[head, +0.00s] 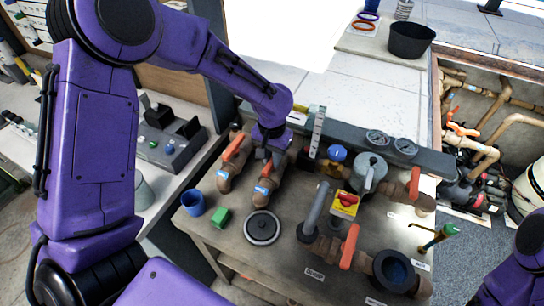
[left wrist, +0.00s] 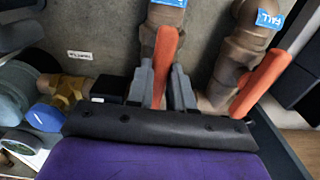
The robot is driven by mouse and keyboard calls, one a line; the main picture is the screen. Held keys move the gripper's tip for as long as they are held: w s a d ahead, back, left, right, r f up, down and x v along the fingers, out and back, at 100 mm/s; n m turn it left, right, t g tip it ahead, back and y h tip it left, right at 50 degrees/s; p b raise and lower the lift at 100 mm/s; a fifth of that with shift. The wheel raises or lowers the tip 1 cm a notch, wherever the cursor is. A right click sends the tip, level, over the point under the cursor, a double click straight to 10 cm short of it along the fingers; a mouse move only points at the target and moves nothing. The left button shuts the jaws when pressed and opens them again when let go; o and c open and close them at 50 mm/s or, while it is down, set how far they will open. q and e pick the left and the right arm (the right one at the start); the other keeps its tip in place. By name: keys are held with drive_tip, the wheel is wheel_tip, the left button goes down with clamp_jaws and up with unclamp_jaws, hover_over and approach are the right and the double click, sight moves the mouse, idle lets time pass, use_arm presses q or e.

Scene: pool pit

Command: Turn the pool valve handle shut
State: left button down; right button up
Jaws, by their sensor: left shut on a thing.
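My left gripper (head: 268,158) is above the workbench, at the second brown pipe valve from the left. In the left wrist view its two grey fingers (left wrist: 163,90) are shut on that valve's orange handle (left wrist: 166,50), one finger on each side. In the head view the orange handle (head: 267,169) is partly hidden by the gripper. The valve body (head: 262,194) carries a blue label. A similar valve with an orange handle (head: 234,147) stands just to the left; its handle (left wrist: 262,80) is at the right in the left wrist view. My right gripper is out of view.
More orange handles (head: 349,247) stand on pipes at the right of the bench (head: 255,272). A blue cup (head: 193,203), a green block (head: 220,218) and a round dark lid (head: 262,228) sit in front. A raised dark ledge (head: 430,160) runs behind.

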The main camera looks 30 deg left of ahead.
use_arm(q)
drive_tip(key=m, duration=0.4)
drive_tip(key=shift+w+a, duration=0.1)
drive_tip(key=m, duration=0.4)
drive_tip(key=shift+m, duration=0.3)
drive_tip(key=m, duration=0.4)
drive_tip(key=shift+w+a+f+m, duration=0.1)
drive_tip(key=shift+a+m, duration=0.05)
drive_tip(key=shift+m, duration=0.15)
drive_tip(key=m, duration=0.4)
drive_tip(key=shift+f, duration=0.1)
drive_tip(key=shift+m, duration=0.4)
drive_tip(key=c, duration=1)
unclamp_jaws()
drive_tip(key=shift+w, duration=0.2)
